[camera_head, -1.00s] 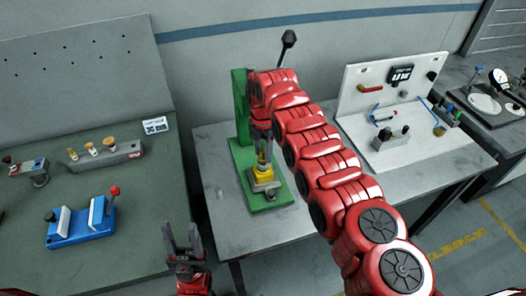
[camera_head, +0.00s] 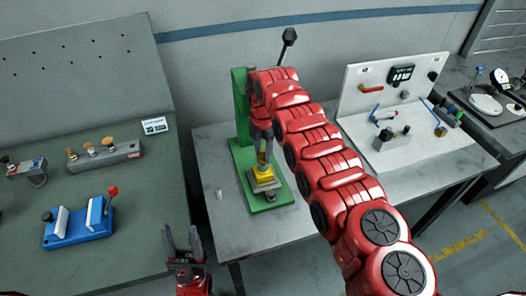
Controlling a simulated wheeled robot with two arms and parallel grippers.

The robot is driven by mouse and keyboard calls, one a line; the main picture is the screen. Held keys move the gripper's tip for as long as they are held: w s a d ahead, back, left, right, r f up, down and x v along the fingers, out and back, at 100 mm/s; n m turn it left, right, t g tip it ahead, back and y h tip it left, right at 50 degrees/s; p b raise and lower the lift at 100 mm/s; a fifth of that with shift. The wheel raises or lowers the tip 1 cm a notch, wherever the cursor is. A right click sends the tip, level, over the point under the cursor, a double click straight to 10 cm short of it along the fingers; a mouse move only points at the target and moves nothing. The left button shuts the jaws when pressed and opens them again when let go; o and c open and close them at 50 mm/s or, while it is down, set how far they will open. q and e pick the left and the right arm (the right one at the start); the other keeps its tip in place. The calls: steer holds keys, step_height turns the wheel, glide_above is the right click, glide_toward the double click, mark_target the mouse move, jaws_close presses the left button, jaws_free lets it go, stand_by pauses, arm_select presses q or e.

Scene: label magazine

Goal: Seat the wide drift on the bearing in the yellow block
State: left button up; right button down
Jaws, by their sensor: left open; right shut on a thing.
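The yellow block (camera_head: 263,174) sits on a grey base on the foot of the green press (camera_head: 241,158), in the middle of the picture. My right gripper (camera_head: 264,146) is shut just above the block, reaching down in front of the press column. The drift in its fingers is small and mostly hidden, and I cannot tell whether it touches the bearing. The bearing cannot be made out in the block. My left gripper (camera_head: 183,243) is open and empty, low in the picture, in front of the gap between the two tables.
On the left bench, a grey rack (camera_head: 106,158) holds several brass-coloured tools, with a blue fixture (camera_head: 80,224) in front. A small light cylinder (camera_head: 219,194) stands on the table left of the press. A white panel station (camera_head: 398,100) stands to the right.

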mark_target(263, 150)
steer(key=shift+f+b, duration=1)
steer(key=shift+f, duration=0.25)
steer(key=shift+c, duration=1.5)
jaws_free()
steer(key=shift+r, duration=0.1)
steer(key=shift+r, duration=0.25)
step_height(263, 150, up, 6)
steer(key=shift+a+f+b, duration=0.1)
steer(key=shift+f+b, duration=0.05)
steer(key=shift+b, duration=0.7)
steer(key=shift+r, duration=0.65)
